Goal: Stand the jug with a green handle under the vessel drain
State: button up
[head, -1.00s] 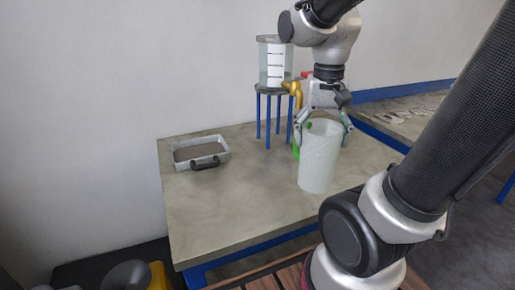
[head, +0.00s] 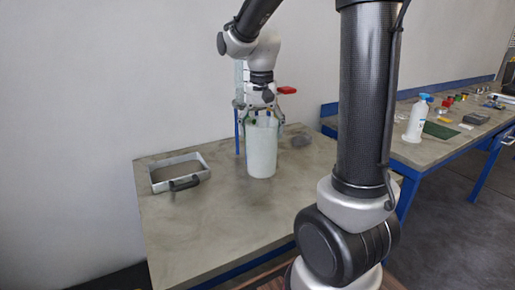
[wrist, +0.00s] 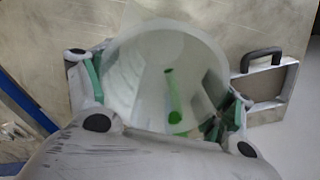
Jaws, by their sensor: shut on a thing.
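The jug (head: 262,152) is a tall, whitish, translucent cylinder, upright over the grey table. I cannot tell whether its base touches the tabletop. My gripper (head: 261,119) is shut on its upper part from above, with a finger on each side. The wrist view looks into the open mouth of the jug (wrist: 150,75), and a green strip, likely its handle (wrist: 172,95), shows there. In the head view the handle is hidden. The vessel (head: 239,72) is behind my arm and mostly hidden. A red lever (head: 287,90) shows to its right. The drain outlet is hidden.
A grey tray with a black handle (head: 184,183) lies on the table's left; the front of the table (head: 210,225) is clear. A blue stand leg (head: 237,135) is behind the jug. A dark grey patch (head: 301,141) lies to its right. A second bench holds a spray bottle (head: 417,119).

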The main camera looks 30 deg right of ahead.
jog(key=shift+w, duration=1.05)
notch_tip(320, 180, down, 6)
jog(key=shift+f, duration=0.1)
jog(key=shift+w+f, duration=0.25)
jog(key=shift+f, duration=0.15)
jog(key=o, duration=1.3)
jog(key=shift+f, duration=0.1)
